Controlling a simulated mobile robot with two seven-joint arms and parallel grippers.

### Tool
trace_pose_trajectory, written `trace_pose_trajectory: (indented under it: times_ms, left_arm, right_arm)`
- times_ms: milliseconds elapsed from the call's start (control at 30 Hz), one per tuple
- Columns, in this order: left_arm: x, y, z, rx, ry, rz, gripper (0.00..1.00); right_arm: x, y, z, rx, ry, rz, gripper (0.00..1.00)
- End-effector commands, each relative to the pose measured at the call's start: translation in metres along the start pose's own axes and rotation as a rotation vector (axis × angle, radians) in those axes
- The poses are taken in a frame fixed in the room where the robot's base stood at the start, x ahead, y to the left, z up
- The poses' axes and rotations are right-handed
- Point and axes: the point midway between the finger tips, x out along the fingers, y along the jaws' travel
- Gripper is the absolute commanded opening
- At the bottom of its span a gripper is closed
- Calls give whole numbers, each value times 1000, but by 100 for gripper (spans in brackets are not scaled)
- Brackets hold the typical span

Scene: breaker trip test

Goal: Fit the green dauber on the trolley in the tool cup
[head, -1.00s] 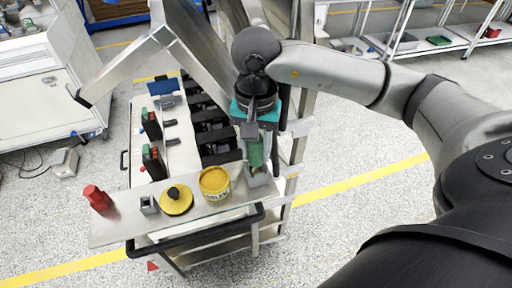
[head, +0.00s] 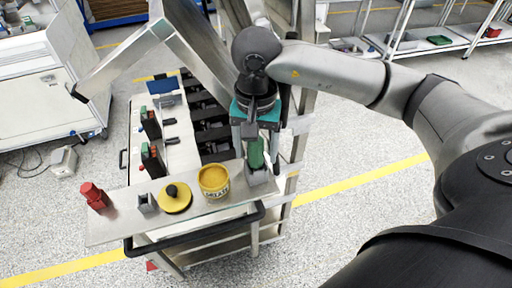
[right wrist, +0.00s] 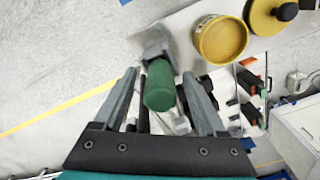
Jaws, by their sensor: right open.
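The green dauber (head: 257,150) stands upright at the right end of the trolley's top shelf (head: 228,206). Its lower end is in the grey tool cup (head: 260,178), which hides that end. My right gripper (head: 257,160) points down over it, open, with one finger on each side. In the right wrist view, the dauber (right wrist: 160,88) lies between the spread fingers with gaps on both sides, and the cup (right wrist: 156,46) shows beyond it. My left gripper is not in view.
A yellow grease tub (head: 213,184) stands just left of the cup. Further left are a yellow disc with a black knob (head: 174,198), a small grey holder (head: 147,203) and a red object (head: 95,196). Black and green-topped units (head: 151,160) stand behind.

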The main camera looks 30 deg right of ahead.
Motion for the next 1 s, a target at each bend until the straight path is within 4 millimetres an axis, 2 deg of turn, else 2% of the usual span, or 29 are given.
trace_pose_trajectory:
  times_ms: [133,267,700,1000]
  left_arm:
    - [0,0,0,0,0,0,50]
    - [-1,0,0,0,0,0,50]
    - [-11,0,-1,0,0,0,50]
    - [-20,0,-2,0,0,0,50]
  right_arm:
    - [-3,0,0,0,0,-1,74]
    - [-17,-1,-1,0,2,-4,74]
    - [-116,0,-1,0,4,-2,74]
    - [-148,0,0,0,2,-1,74]
